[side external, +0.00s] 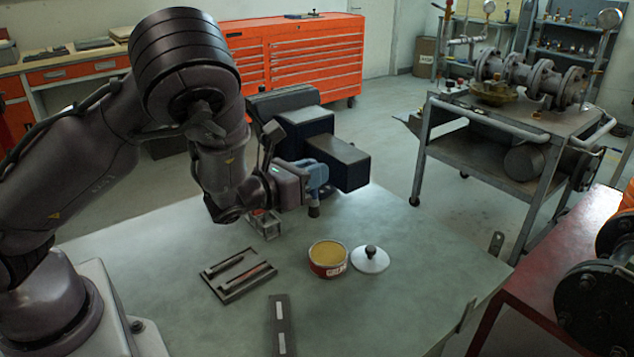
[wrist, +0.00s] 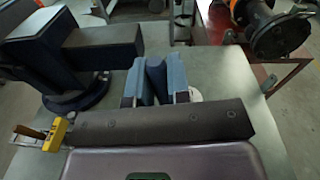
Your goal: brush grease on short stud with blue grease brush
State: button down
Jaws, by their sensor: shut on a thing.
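My gripper (side external: 316,180) is held above the table, with its blue fingers closed; the fingers also show in the wrist view (wrist: 157,82). A short dark brush tip (side external: 314,211) points down from between the fingers, so I hold the grease brush; its handle is mostly hidden. The open grease tin (side external: 328,259), red with yellow-brown grease, stands below and slightly right of the brush, apart from it. Two thin rods lie in a dark tray (side external: 232,292) on the table, one dark (side external: 223,264) and one reddish (side external: 249,278). I cannot tell which is the short stud.
A large dark blue vise (side external: 340,160) stands behind my gripper. A small rack (side external: 265,225) stands left of it. A dark strip with pale labels (side external: 279,310) lies at the front. The table's right side is clear.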

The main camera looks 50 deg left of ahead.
jog(key=shift+n+g+h, duration=0.6)
jog(key=shift+n+g, duration=0.1)
jog(key=shift+w+a+f, duration=0.15)
jog(key=shift+w+f, duration=0.55)
jog(key=shift+f, duration=1.05)
jog(key=shift+w+a+f, duration=0.2)
jog(key=shift+w+f, duration=0.55)
jog(key=shift+f, duration=1)
jog(key=shift+w+a+f, duration=0.15)
jog(key=shift+w+f, duration=0.55)
jog(key=shift+f, duration=1.05)
jog(key=shift+f, duration=0.7)
notch_tip(320, 180, up, 7)
jog(key=shift+r, duration=0.15)
